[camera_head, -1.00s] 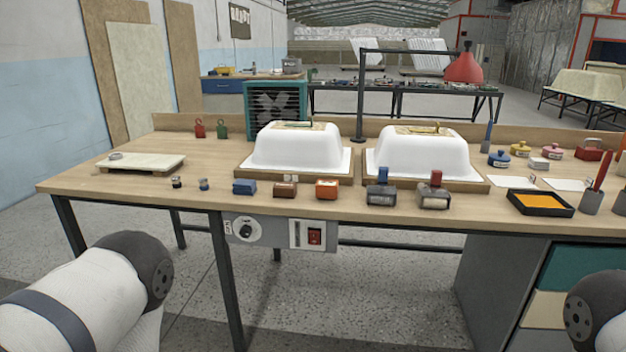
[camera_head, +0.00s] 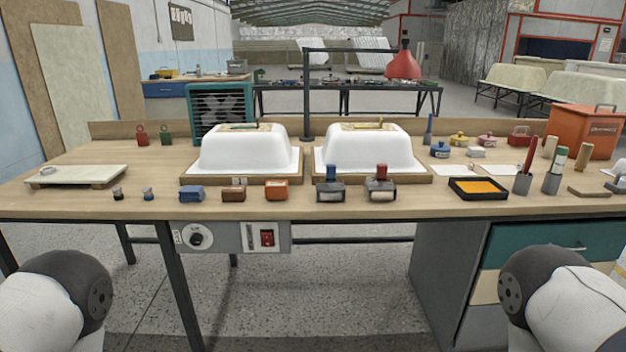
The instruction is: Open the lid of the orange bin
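The orange bin (camera_head: 583,135) stands at the right end of the workbench, towards the back. It is a box with dark lettering on its front and a grey handle (camera_head: 605,107) on top. Its lid looks closed. My left and right arms show only as rounded white and dark links at the bottom corners. Neither gripper is in view.
The wooden workbench (camera_head: 330,208) spans the view, with two white tub shells (camera_head: 243,150) in the middle. Stamps, small boxes and an orange ink pad (camera_head: 478,188) line its front. Brushes in a grey holder (camera_head: 523,183) stand in front of the bin.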

